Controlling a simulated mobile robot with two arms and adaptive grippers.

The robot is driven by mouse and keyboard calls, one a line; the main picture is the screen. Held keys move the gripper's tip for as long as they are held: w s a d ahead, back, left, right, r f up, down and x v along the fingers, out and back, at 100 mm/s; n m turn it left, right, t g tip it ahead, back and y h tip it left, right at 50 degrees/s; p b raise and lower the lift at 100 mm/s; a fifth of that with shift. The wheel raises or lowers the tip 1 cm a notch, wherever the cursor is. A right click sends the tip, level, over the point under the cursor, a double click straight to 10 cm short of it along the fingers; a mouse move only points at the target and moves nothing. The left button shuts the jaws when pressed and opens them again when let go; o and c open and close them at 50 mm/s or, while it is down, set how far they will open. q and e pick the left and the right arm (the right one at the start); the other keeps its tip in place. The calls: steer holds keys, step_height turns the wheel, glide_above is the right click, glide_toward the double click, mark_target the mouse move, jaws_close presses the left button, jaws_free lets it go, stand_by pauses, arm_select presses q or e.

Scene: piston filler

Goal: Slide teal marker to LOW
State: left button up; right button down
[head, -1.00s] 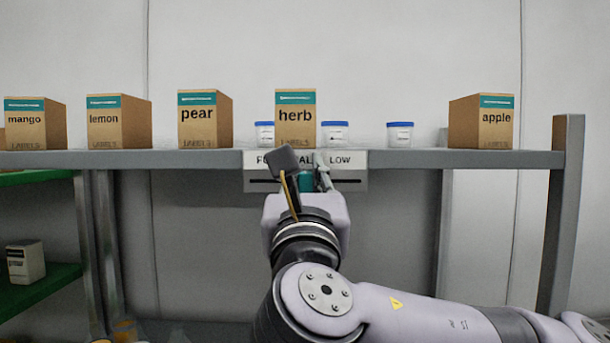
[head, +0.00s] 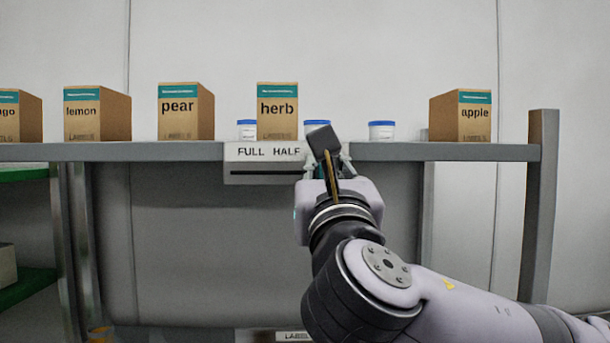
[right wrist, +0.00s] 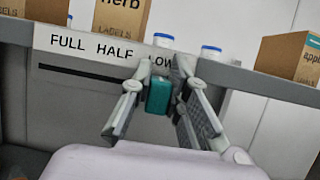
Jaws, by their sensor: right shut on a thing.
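The teal marker (right wrist: 159,95) is a small block between the fingers of my right gripper (right wrist: 163,78) in the right wrist view. It sits below the word LOW on the white scale plate (right wrist: 85,48), at the right end of the dark slot. My right gripper, also in the head view (head: 327,160), is shut on the marker and partly covers LOW in the wrist view. My left gripper is not in view.
The plate hangs on the front of a grey shelf (head: 450,152). On it stand the herb box (head: 277,112), pear box (head: 185,112), lemon box (head: 97,115), apple box (head: 460,118) and blue-lidded jars (head: 381,131). A green-shelved rack (head: 25,290) stands at left.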

steer(key=c, duration=1.5)
jaws_free()
steer(key=shift+d, duration=0.3)
steer(key=shift+c, duration=0.2)
steer(key=shift+s+a, duration=0.1)
steer(key=shift+a, duration=0.05)
steer(key=v, duration=1.1)
steer(key=shift+s+f, duration=0.15)
steer(key=shift+s, duration=0.25)
